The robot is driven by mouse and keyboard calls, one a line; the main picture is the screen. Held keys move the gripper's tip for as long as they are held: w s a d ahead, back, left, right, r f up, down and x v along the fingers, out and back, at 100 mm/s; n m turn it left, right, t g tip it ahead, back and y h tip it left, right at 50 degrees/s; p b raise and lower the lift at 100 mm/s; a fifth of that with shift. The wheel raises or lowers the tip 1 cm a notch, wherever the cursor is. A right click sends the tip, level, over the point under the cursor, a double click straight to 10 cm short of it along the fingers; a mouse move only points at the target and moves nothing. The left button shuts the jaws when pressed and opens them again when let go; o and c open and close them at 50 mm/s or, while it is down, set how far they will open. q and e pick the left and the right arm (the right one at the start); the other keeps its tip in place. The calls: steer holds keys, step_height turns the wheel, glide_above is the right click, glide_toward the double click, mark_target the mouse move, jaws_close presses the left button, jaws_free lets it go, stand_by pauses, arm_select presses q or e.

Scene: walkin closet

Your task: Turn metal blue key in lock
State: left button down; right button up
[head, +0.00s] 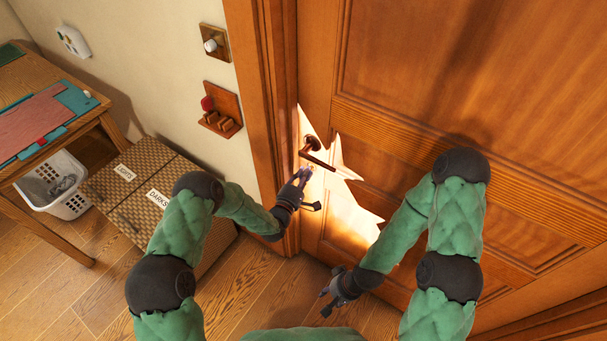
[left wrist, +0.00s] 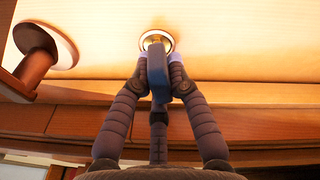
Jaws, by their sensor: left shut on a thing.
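The blue key (left wrist: 158,75) is in the round lock (left wrist: 157,40) below the door handle (head: 317,158). My left gripper (left wrist: 160,88) is shut on the key's blue head, with a finger on each side of it. In the head view my left gripper (head: 300,180) is at the door's left edge, just below the handle, and hides most of the key. The handle also shows at the left of the left wrist view (left wrist: 38,55). My right gripper (head: 338,290) hangs low in front of the door, away from the lock; its fingers look apart and empty.
The wooden door (head: 450,70) is closed in its frame (head: 262,100), with a bright patch of light around the handle. Woven hampers (head: 135,195) stand left of the door. A wooden table (head: 75,130) and a white basket (head: 60,195) are farther left. A wall rack (head: 222,110) hangs above.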

arm_select(q)
steer(key=shift+s+d+f, duration=0.15)
steer(key=shift+s+f, duration=0.25)
steer(key=shift+f, duration=0.2)
steer(key=n, duration=0.2)
steer(key=n+g, duration=0.1)
steer(key=n, duration=0.2)
steer(key=shift+s+d+f, duration=0.1)
steer(key=shift+d+f, duration=0.05)
steer(key=n+g, duration=0.1)
steer(key=n, duration=0.3)
steer(key=shift+s+d+n, duration=0.1)
steer(key=shift+d+n, duration=0.05)
steer(key=shift+n, duration=0.25)
steer(key=c, duration=1.1)
jaws_free()
steer(key=shift+p, duration=0.3)
steer(key=shift+c, duration=0.2)
steer(key=shift+w+r, duration=0.25)
